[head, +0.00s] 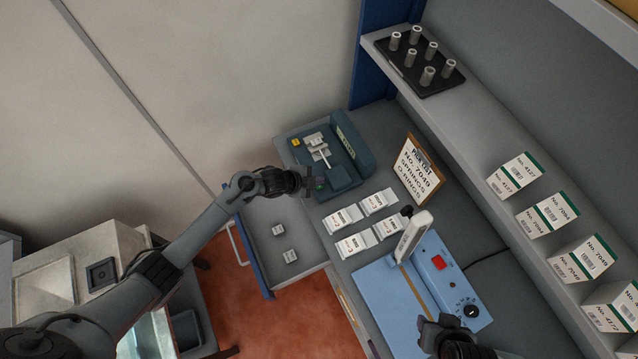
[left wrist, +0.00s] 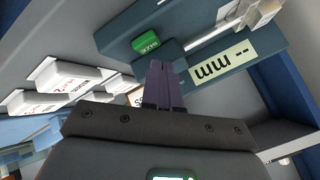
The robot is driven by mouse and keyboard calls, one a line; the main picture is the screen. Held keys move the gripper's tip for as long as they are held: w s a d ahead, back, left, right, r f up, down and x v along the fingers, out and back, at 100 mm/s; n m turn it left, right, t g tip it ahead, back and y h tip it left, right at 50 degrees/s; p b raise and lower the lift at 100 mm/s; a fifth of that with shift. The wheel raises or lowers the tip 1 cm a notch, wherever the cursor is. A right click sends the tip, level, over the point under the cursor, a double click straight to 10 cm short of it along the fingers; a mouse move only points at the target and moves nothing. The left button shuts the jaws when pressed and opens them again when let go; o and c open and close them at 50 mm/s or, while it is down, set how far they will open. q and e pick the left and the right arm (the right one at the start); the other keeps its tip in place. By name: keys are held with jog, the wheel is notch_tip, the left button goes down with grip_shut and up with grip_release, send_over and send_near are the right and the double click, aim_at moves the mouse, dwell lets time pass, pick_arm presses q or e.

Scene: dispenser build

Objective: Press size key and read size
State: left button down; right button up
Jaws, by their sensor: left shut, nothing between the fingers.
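The blue-grey measuring device (head: 352,150) stands at the far left end of the bench, with a white caliper-like part (head: 317,148) on top. In the left wrist view its green size key (left wrist: 146,42) shows near the fingertips, and its pale display (left wrist: 222,65), seen upside down, shows dashes and "mm", no number. My left gripper (head: 314,181) is at the device's front edge; its dark fingers (left wrist: 158,66) are shut and empty, close to the green key. I cannot tell whether they touch it. My right gripper (head: 448,335) is partly seen at the bottom, jaws unclear.
Several white labelled packets (head: 362,220) lie beside the device. A pick list board (head: 415,170) reads NO. 7049, springs, O rings. A blue sealer-like machine (head: 390,300) stands nearer. An open drawer (head: 285,235) holds two small blocks. A shelf carries boxes (head: 515,175) and a tray of cylinders (head: 425,78).

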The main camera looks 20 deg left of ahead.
pick_arm(q)
notch_tip(320, 180, up, 5)
jog(key=p, duration=0.4)
jog(key=shift+p, duration=0.3)
dwell(0.5)
